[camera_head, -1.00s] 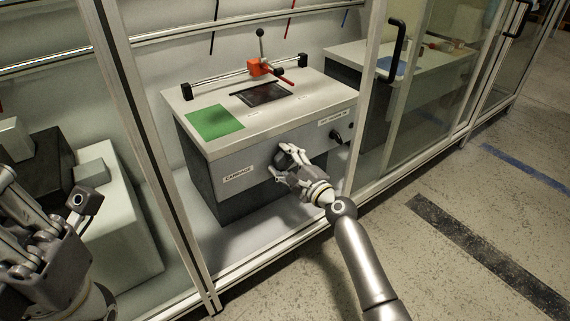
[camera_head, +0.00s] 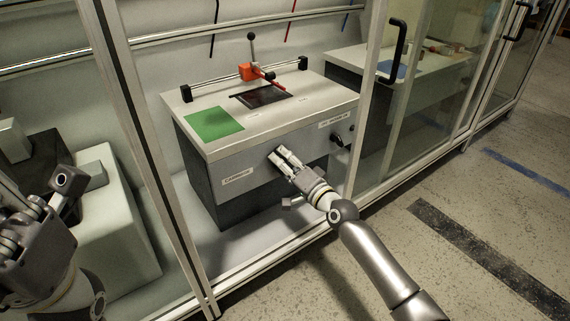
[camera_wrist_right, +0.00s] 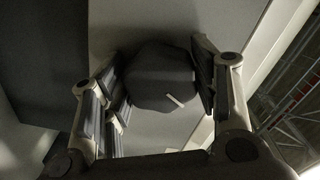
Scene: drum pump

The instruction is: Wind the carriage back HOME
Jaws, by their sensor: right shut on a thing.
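The orange-red carriage (camera_head: 249,72) sits on a rail (camera_head: 220,83) along the back of the bench top, right of the rail's middle. A black upright stem and a red arm stick out of it. My right gripper (camera_head: 283,157) is at the bench's front panel, right of a label reading CARRIAGE (camera_head: 236,176). In the right wrist view its fingers (camera_wrist_right: 160,92) are shut around a dark rounded knob (camera_wrist_right: 160,78) with a pale mark. The knob is hidden in the head view. My left gripper (camera_head: 52,190) is at the left edge, partly cut off, away from the bench.
A green patch (camera_head: 214,123) and a dark recessed panel (camera_head: 264,97) lie on the bench top. A second black knob (camera_head: 337,140) is at the panel's right. Frame posts (camera_head: 140,130) and a glass door with a black handle (camera_head: 398,50) flank the opening.

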